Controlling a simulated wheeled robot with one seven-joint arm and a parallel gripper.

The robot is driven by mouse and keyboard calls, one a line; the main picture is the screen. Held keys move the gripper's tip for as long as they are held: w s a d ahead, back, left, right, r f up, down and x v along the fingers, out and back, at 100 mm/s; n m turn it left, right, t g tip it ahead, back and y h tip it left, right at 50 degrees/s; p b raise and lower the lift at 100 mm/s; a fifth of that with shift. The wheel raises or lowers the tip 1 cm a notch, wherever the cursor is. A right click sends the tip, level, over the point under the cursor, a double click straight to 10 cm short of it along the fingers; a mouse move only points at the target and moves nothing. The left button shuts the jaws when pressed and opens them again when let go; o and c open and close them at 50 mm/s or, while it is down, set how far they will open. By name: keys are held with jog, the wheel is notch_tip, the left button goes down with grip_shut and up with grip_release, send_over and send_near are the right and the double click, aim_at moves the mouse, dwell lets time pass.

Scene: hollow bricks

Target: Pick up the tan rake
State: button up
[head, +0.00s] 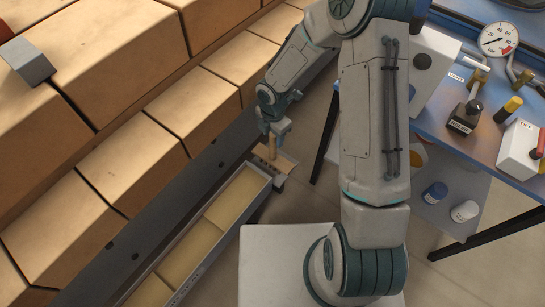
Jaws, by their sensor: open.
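A slim tan upright piece (271,150), which looks like the handle of the tan rake, stands at the far end of a long grey tray (268,188). My gripper (274,131) is at the top of this piece, pointing down, with its jaws open. The fingers are small in the head view, and I cannot tell whether they touch the handle or sit around it. The lower end of the rake is hard to make out against the tan surface and grey edge below it.
Stacked tan hollow bricks (125,160) fill the left, beside a dark rail (150,232). The tray holds tan slabs (237,200). At right, a blue bench (485,140) carries a gauge (497,39) and valves, with a blue jar (434,193) and white jar (464,211) below.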

notch_tip(320, 180, down, 3)
jog(key=shift+w+f+b, duration=0.1)
jog(key=shift+f+b, duration=0.05)
jog(key=shift+b, duration=0.25)
grip_shut()
notch_tip(320, 180, up, 10)
jog(key=p, duration=0.3)
jog(key=shift+p, duration=0.35)
